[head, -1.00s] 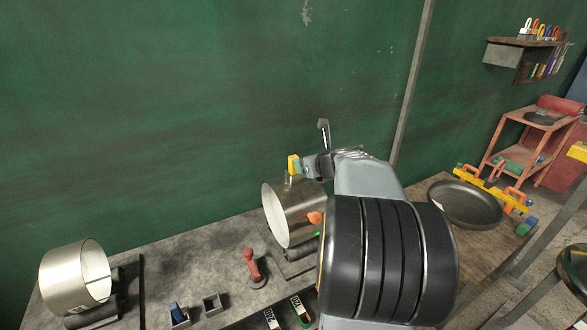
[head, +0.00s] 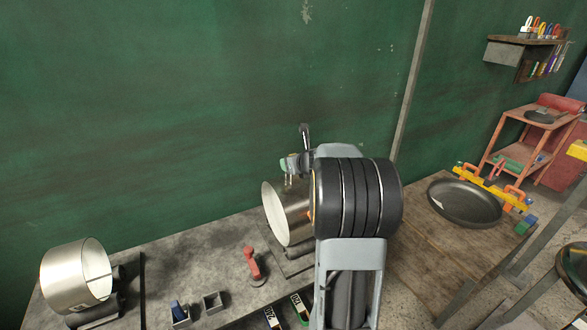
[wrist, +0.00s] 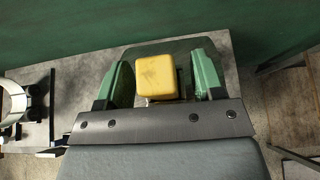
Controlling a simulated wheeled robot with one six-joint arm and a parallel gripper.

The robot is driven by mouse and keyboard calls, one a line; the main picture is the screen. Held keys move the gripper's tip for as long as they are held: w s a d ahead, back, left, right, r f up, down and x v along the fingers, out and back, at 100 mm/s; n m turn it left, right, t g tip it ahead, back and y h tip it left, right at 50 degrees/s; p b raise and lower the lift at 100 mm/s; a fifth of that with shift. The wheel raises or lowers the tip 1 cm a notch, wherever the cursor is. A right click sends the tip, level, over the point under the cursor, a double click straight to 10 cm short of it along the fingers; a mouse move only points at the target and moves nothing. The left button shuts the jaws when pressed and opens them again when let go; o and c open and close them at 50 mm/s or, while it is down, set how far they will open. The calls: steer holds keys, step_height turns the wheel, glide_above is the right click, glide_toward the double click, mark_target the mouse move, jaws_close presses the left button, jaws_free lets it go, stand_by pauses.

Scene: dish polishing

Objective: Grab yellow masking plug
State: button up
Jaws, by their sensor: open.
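The yellow masking plug (wrist: 156,76) is a worn, blocky piece in the wrist view. It sits between the two green fingers of my gripper (wrist: 160,82), with a gap on each side, wider on the right. The gripper is open and not closed on it. In the head view, my gripper (head: 291,165) is just above the upper edge of a steel pot (head: 289,222) lying on its side. I cannot make out the plug in the head view now. What the plug rests on is hidden below it in the wrist view.
A second steel pot (head: 66,281) lies at the left of the grey bench (head: 205,257). A red-handled tool (head: 252,264) and small holders (head: 213,303) stand between the pots. A black pan (head: 462,203) is at the right. The green wall (head: 180,110) is close behind.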

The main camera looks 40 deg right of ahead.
steer(key=shift+c, duration=0.3)
steer(key=c, duration=0.9)
steer(key=shift+r, duration=0.1)
steer(key=shift+c, duration=0.2)
